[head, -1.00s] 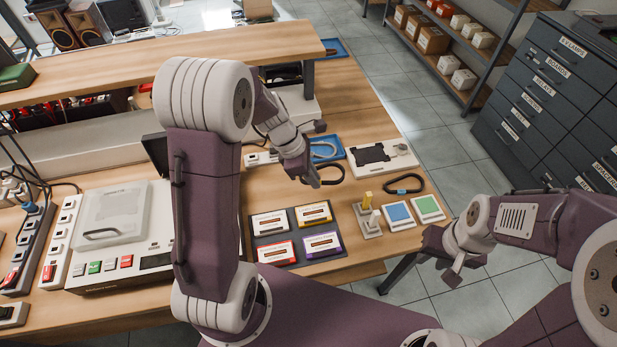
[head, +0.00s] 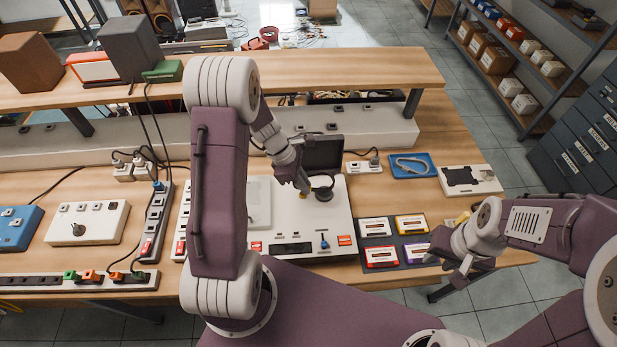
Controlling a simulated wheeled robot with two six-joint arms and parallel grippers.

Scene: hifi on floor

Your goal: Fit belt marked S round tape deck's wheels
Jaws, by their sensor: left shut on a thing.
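The tape deck (head: 341,225) is a pale unit on the bench, with a dark lid (head: 322,152) standing open behind its right part. My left gripper (head: 305,190) is over the deck's right part, shut on a dark belt (head: 324,181). The belt hangs as a loop to the right of the fingertips, over or close to the deck's top. No S mark is readable on it, and the wheels are too small or covered to make out. My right gripper (head: 455,263) is open and empty, in front of the bench at the right of the cassettes.
A dark tray (head: 398,240) with several cassettes lies right of the deck. A blue tray (head: 407,175) holds a pale belt (head: 412,165); a white plate (head: 469,180) is beside it. Power strips and cables lie left. A raised shelf (head: 340,68) runs behind.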

